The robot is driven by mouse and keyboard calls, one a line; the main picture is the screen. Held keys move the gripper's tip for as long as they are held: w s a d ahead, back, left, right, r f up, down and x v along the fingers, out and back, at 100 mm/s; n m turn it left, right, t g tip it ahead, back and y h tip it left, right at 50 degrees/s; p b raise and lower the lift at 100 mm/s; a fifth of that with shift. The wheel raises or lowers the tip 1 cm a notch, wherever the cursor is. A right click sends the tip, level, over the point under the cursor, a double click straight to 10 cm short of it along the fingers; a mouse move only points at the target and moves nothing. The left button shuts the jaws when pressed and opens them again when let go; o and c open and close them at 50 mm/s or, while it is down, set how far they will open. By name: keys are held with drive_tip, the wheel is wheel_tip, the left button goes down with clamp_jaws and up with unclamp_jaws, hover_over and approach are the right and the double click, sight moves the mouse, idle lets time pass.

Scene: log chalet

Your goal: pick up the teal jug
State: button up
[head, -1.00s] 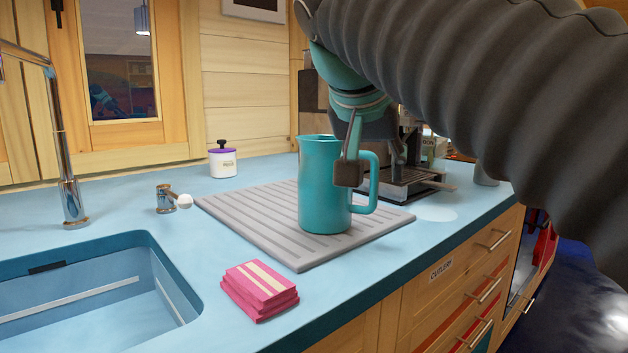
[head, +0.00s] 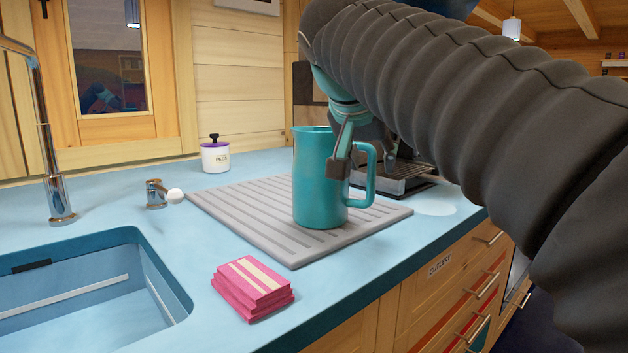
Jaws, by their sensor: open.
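The teal jug (head: 318,195) stands upright on a grey ribbed mat (head: 262,243) on the blue counter, its handle (head: 370,180) pointing right. My gripper (head: 340,165) reaches down from the upper right. One dark fingertip shows in front of the jug's right side, between its body and the handle in the picture. The other finger is not visible, probably hidden by the jug or its rim. The gripper is open, and I cannot tell whether the visible fingertip touches the jug.
A pink folded cloth stack (head: 252,288) lies at the front. A sink (head: 150,260) with tap (head: 50,150) is on the left. A white jar (head: 215,155) stands behind the mat. A coffee machine (head: 405,175) is behind, at the right.

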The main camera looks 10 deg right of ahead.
sight(371, 167)
drive_tip(key=x, duration=0.5)
drive_tip(key=shift+w+a+r, duration=0.1)
drive_tip(key=shift+w+a, duration=0.1)
drive_tip(key=shift+c, duration=0.3)
clamp_jaws()
drive_tip(key=shift+r, duration=0.1)
